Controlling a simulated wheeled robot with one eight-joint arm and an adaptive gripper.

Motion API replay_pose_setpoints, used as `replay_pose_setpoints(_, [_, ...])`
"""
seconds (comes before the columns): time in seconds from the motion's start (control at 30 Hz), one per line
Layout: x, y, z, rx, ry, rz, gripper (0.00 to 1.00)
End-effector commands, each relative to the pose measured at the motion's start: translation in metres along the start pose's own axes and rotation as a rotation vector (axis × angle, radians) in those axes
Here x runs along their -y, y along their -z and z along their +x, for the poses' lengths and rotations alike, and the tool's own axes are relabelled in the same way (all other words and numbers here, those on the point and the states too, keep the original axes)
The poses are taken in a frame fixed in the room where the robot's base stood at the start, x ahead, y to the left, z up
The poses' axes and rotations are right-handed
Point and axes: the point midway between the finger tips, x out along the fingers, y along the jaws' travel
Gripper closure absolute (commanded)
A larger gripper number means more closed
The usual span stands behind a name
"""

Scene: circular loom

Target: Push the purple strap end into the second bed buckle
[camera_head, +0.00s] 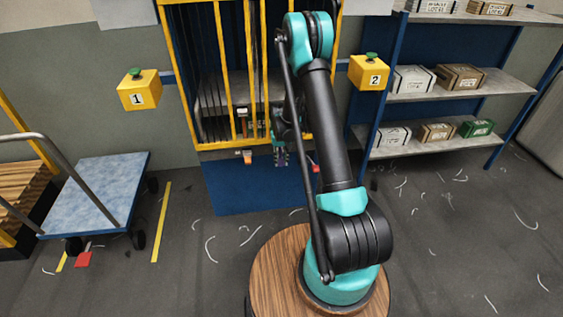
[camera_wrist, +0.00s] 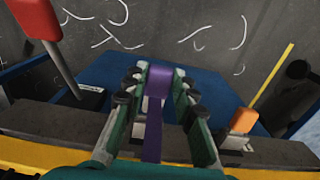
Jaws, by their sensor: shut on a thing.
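In the wrist view my gripper (camera_wrist: 160,88) has its teal fingers with dark pads on both sides of the purple strap (camera_wrist: 153,135), shut on it. The strap's broad end (camera_wrist: 160,78) shows between the fingertips. Something pale shows beneath it, but I cannot tell whether it is the second bed buckle or whether the strap touches it. In the head view my gripper (camera_head: 281,157) is small, at the loom's lower front edge, and the strap is too small to make out.
An orange piece (camera_wrist: 243,120) stands right of my gripper in the wrist view, a red piece (camera_wrist: 37,20) to the left. The loom's yellow rail (camera_wrist: 30,157) and dark ledge (camera_wrist: 70,125) lie close by. Numbered yellow boxes (camera_head: 139,90) (camera_head: 369,72) flank the loom. A blue mat (camera_head: 240,190) lies below.

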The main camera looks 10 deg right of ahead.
Motion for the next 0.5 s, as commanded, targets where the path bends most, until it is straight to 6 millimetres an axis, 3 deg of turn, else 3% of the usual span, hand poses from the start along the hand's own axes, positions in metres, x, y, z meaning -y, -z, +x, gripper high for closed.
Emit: replay_pose_setpoints(0.5, [0.000, 0.014, 0.000, 0.000, 0.000, 0.000, 1.00])
